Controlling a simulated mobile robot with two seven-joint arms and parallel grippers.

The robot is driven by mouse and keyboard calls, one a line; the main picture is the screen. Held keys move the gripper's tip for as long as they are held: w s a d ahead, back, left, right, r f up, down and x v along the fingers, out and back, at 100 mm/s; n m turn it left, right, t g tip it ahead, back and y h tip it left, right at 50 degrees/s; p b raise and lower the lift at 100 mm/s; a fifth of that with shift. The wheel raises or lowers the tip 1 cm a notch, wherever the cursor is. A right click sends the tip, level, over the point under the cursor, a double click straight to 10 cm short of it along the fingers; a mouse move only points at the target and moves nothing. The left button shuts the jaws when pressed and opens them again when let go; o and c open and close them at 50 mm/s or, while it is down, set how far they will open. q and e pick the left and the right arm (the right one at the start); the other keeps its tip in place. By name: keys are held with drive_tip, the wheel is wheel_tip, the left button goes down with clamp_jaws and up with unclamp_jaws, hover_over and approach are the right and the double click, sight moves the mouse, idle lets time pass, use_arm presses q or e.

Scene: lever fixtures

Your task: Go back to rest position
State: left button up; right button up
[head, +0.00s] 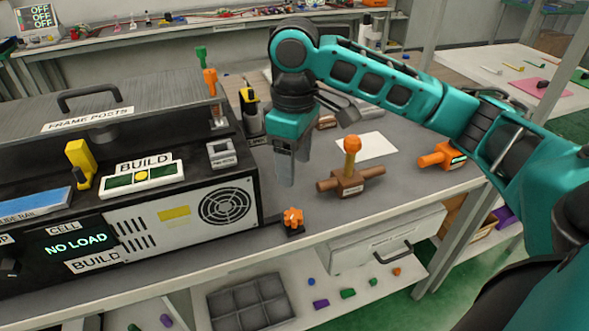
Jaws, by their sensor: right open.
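My right gripper (286,180) points down above the grey bench, its arm reaching in from the right. Its fingers look close together from this angle. It holds nothing that I can see. An upright orange lever (352,152) on a brown base (348,184) stands to its right, apart from it. An orange star knob (293,217) sits near the bench's front edge, lower in the picture than the fingertips. A yellow lever (80,158) is on the black machine (222,180) at left. My left gripper is out of view.
The black machine with "BUILD" and "NO LOAD" (76,247) labels fills the left. An orange-handled fixture (440,156) is at the bench's right. White paper (366,146) lies behind the lever. A grey drawer (385,243) and a compartment tray (248,304) are below the bench.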

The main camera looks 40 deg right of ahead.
idle(0.5)
drive_tip(key=s+a+f+n+t+y, duration=0.1)
drive_tip(key=s+a+f, duration=0.2)
drive_tip(key=a+f, duration=0.3)
drive_tip(key=s+a+f+t+y, duration=0.1)
drive_tip(key=s+a+f+y, duration=0.1)
drive_tip(key=s+a+f, duration=0.35)
drive_tip(key=s+d+f+m+t+h, duration=0.1)
drive_tip(key=s+d+f+m, duration=0.2)
drive_tip(key=s, duration=0.2)
drive_tip(key=s+d+f+m+h, duration=0.2)
drive_tip(key=s+d+f, duration=0.1)
drive_tip(key=s+f, duration=0.15)
drive_tip(key=w+a+f+t+y, duration=0.2)
drive_tip(key=w+a+f+t, duration=0.1)
drive_tip(key=w+f+t, duration=0.4)
drive_tip(key=shift+w+a+f+t, duration=0.15)
drive_tip(key=shift+f+t, duration=0.25)
drive_tip(key=shift+f, duration=0.1)
